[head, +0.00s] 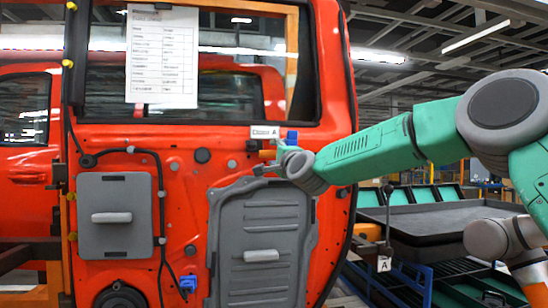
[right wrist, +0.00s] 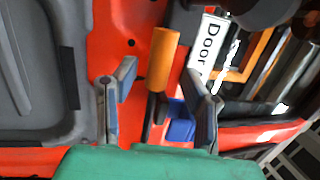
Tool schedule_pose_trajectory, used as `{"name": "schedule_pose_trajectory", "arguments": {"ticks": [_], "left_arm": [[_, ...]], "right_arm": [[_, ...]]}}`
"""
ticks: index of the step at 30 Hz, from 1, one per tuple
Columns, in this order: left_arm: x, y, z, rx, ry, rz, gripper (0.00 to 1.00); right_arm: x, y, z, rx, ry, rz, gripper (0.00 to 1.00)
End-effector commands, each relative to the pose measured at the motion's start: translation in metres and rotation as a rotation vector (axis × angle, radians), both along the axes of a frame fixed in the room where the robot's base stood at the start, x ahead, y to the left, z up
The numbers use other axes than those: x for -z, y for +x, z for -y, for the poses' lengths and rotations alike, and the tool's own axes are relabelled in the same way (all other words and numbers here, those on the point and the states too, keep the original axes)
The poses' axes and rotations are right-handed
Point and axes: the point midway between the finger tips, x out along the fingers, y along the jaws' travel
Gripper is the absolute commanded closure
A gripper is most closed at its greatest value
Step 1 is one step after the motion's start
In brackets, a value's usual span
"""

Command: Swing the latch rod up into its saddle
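The latch rod, with an orange grip (right wrist: 163,60) and a dark shaft (right wrist: 149,112), shows in the right wrist view. Only a small orange bit of it (head: 266,155) shows in the head view, by my gripper. A blue block (right wrist: 181,124), which may be the saddle, is beside the rod; it also shows in the head view (head: 291,137). My right gripper (right wrist: 162,72) is open at the red door panel, its fingers apart on either side of the orange grip. Whether a finger touches it cannot be told. My left gripper is in neither view.
The red door (head: 180,185) carries a grey box (head: 115,230) and a large grey ribbed panel (head: 285,215). A white label (head: 264,132) is just above my right gripper. A paper sheet (head: 162,55) hangs in the window. A grey tray (head: 430,222) stands to the right.

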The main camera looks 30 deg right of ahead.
Motion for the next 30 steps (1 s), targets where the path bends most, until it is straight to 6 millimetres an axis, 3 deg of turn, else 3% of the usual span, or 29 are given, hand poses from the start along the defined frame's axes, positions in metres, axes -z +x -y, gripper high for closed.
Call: {"name": "schedule_pose_trajectory", "arguments": {"ticks": [8,21,30], "left_arm": [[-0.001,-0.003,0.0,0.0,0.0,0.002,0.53],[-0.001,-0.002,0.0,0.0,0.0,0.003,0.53],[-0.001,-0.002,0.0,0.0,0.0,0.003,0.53]], "right_arm": [[0.003,-0.01,-0.001,-0.001,0.0,-0.003,0.61],[0.019,-0.088,-0.007,-0.002,0.003,-0.002,0.61],[0.026,-0.114,-0.009,0.001,0.001,-0.001,0.61]]}}
